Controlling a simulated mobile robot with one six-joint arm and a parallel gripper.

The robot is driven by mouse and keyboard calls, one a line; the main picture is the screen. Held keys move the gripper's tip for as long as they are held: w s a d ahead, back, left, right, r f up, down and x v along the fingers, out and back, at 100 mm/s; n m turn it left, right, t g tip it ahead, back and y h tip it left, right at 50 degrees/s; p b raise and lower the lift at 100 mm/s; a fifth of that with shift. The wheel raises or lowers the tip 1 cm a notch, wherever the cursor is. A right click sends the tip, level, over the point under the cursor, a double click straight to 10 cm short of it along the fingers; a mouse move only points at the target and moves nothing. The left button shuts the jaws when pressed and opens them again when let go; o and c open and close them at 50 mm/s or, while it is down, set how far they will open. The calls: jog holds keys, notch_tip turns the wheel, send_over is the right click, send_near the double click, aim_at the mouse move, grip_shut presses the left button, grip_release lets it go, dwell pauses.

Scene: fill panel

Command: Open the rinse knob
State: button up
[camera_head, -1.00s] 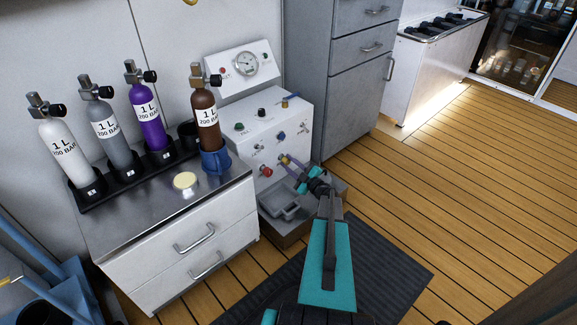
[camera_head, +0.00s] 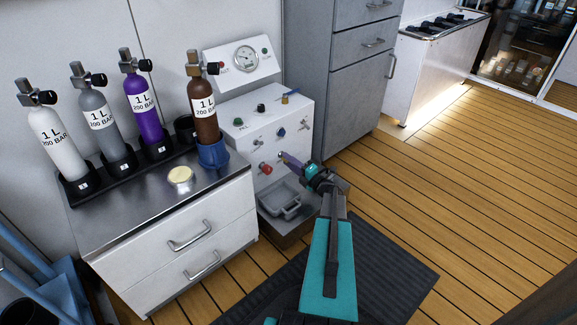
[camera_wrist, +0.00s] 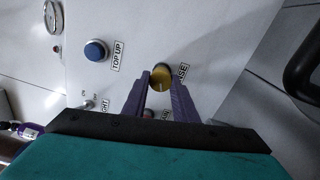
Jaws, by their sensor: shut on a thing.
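The rinse knob (camera_wrist: 161,77) is a round, brass-yellow knob on the white panel, beside a label whose visible end reads "SE". My gripper (camera_wrist: 160,82) is shut on it, with one purple finger on each side of the knob in the wrist view. In the head view my gripper (camera_head: 286,157) reaches the front of the white fill panel (camera_head: 240,130), right of a red knob (camera_head: 265,169). The fingers mostly hide the rinse knob there.
A blue TOP UP knob (camera_wrist: 95,51) sits left of my fingers in the wrist view. A grey basin (camera_head: 282,199) is below the gripper. Gas cylinders stand on the counter (camera_head: 130,210) at left. A grey cabinet (camera_head: 350,110) stands right; wooden floor is clear beyond.

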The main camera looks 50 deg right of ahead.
jog(key=n+b, duration=0.4)
jog(key=n, duration=0.6)
jog(key=shift+f+n+y, duration=0.15)
jog(key=shift+n+y, duration=0.15)
jog(key=shift+n, duration=0.1)
jog(key=o, duration=1)
jog(key=shift+d, duration=0.1)
jog(key=shift+s, duration=0.15)
jog(key=s+p, duration=0.5)
jog(key=s, duration=0.8)
jog(key=shift+s, duration=0.25)
